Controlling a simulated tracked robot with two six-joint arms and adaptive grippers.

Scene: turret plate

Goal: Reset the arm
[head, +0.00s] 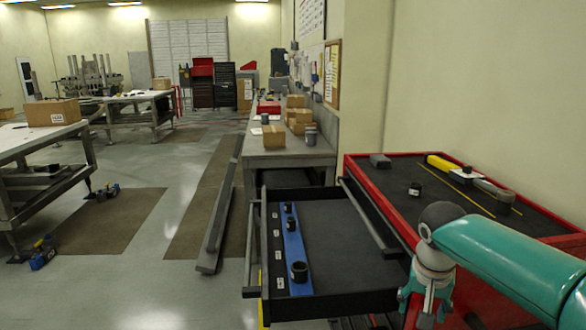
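My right arm (510,260), teal with a grey joint, comes in from the right, in front of the red tool cabinet. Its gripper (425,312) hangs down at the lower right, beside the right edge of the open drawer. The gripper's fingertips run towards the bottom edge of the picture, and whether they are open or shut does not show clearly. I see nothing held in it. My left arm and gripper are not in view.
The black drawer (345,240) is pulled out; a blue strip (292,250) with black sockets lies inside. The red cabinet top (390,195) holds a yellow-handled tool (445,164) and small dark parts. A workbench (290,155) with boxes stands behind.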

